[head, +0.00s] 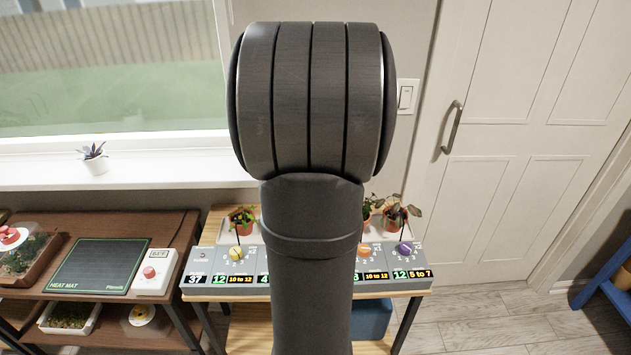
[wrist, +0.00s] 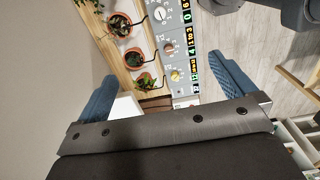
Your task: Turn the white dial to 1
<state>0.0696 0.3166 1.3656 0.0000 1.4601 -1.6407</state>
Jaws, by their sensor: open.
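The white dial (wrist: 161,15) is near the top of the wrist view, on a grey console (wrist: 183,88) that runs up the picture. Its pointer is too small to read. In the head view my arm hides the middle of the console (head: 203,291), and no white dial shows there. My gripper (wrist: 165,64) is open and empty, its two blue fingers far apart on either side of the console in the wrist view. The white dial lies above the fingertips in that picture, apart from them. The head view does not show the fingers.
A yellow dial (head: 236,253), an orange dial (head: 363,250) and a purple dial (head: 404,249) are on the console. Potted plants (head: 242,220) stand behind it. A shelf with a heat mat (head: 97,266) is at left. Floor (head: 490,310) is open at right.

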